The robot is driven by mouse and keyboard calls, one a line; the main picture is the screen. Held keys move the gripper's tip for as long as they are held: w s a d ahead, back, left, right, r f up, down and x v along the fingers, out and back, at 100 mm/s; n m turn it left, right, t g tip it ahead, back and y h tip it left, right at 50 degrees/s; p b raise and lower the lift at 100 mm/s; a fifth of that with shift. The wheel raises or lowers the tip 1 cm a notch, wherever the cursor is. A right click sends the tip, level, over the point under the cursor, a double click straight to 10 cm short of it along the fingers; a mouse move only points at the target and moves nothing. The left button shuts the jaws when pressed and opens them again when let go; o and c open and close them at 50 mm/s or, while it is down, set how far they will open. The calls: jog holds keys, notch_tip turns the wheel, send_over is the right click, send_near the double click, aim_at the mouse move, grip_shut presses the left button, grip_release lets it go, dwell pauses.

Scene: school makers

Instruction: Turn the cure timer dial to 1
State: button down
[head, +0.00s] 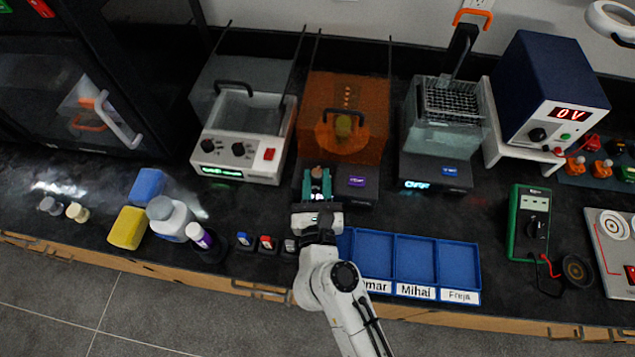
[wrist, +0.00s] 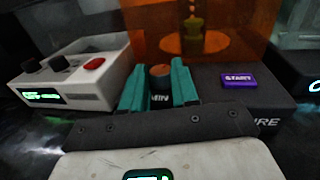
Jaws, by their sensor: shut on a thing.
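The cure unit (head: 365,190) has a dark base under an orange see-through cover (head: 343,105), with an olive-green item inside. Its timer dial (head: 318,171) is a small dark knob with an orange-brown top, at the left of the base front. My gripper (head: 317,182) has its teal fingers on either side of the dial. In the wrist view, the dial (wrist: 159,71) sits between the fingertips (wrist: 160,84), with "MIN" printed in front. The dial's pointer and numbers are hidden or too small to read. A purple START button (wrist: 238,79) is to the right.
A white unit with two knobs and a red switch (head: 240,150) stands close on the left. A wash unit with a basket (head: 440,130) stands on the right. Blue labelled trays (head: 415,262) and small coloured blocks (head: 266,243) lie near the bench's front edge.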

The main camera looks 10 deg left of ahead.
aim_at(317, 188)
jog(key=c, duration=0.9)
grip_release()
jog(key=shift+o, duration=0.2)
jog(key=shift+r+p, duration=0.35)
jog(key=shift+r, duration=0.25)
notch_tip(317, 188, up, 3)
jog(key=shift+s+f+p, duration=0.1)
jog(key=shift+s+p, duration=0.05)
jog(key=shift+p, duration=0.7)
jog(key=s+d+r+p, duration=0.2)
jog(key=s+d+r, duration=0.2)
jog(key=s+r, duration=0.5)
jog(key=shift+s+p, duration=0.35)
jog(key=shift+s, duration=1.7)
